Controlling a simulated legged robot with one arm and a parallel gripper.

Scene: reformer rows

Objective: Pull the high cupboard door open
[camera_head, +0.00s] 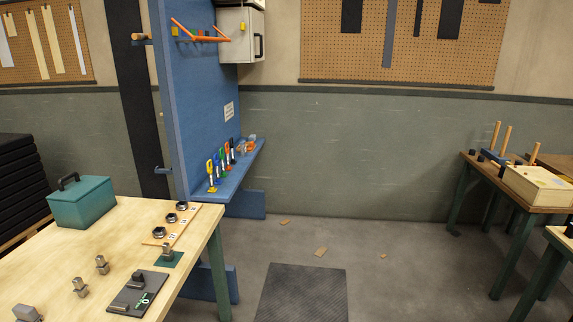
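The high cupboard (237,40) is a small pale grey box mounted high on the right side of the blue panel, near the top of the picture. Its door (253,22) faces right and appears shut. A dark upright handle (258,47) sits on the door's lower part. My gripper and arm do not show in this view, so I cannot see where they are relative to the door.
A blue panel (196,100) carries a shelf (235,178) with several coloured tools. A wooden workbench (120,225) stands front left. A dark mat (300,295) lies on open floor ahead. Tables with a wooden box (538,187) stand at right.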

